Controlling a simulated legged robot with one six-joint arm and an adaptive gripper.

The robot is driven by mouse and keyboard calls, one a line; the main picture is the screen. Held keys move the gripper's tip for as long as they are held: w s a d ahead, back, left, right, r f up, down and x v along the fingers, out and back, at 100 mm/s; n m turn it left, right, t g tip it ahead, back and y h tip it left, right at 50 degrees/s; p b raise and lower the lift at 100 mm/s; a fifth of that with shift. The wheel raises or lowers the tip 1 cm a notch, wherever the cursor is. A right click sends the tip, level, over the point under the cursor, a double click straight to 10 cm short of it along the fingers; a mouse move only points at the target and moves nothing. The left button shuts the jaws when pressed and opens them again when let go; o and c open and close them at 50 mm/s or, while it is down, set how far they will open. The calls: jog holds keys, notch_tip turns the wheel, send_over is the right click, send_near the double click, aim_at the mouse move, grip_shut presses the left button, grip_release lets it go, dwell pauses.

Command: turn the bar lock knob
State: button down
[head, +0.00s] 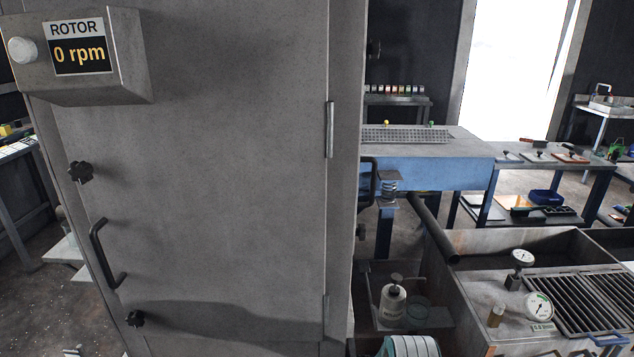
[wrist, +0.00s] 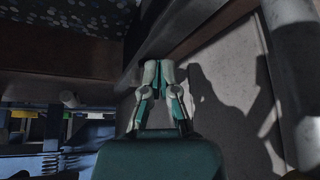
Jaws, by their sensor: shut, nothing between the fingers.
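Two black star-shaped knobs sit on the tall grey cabinet door in the head view, an upper knob (head: 80,172) and a lower knob (head: 135,319). I cannot tell whether either is the bar lock knob. In the wrist view, my gripper (wrist: 159,68) is shut and empty, with its fingertips together below a dark overhanging edge. A pale panel (wrist: 228,105) stands to its right and carries its shadow. I see no star knob in the wrist view. My gripper's fingers do not show in the head view.
The cabinet door (head: 230,150) fills the left of the head view, with a bar handle (head: 104,255) and a rotor box (head: 125,65) reading 0 rpm. A blue screen frame (head: 425,174) and a grey tank (head: 465,290) stand right. A pale post (wrist: 292,70) is close at right.

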jog(key=shift+w, duration=0.3)
jog(key=shift+w+d, duration=0.25)
jog(key=shift+d, duration=0.4)
dwell(0.4)
jog(key=shift+w+d, duration=0.45)
jog(key=shift+d, duration=0.05)
dwell(0.4)
notch_tip(320, 180, up, 6)
jog(key=shift+s+d, duration=0.3)
dwell(0.7)
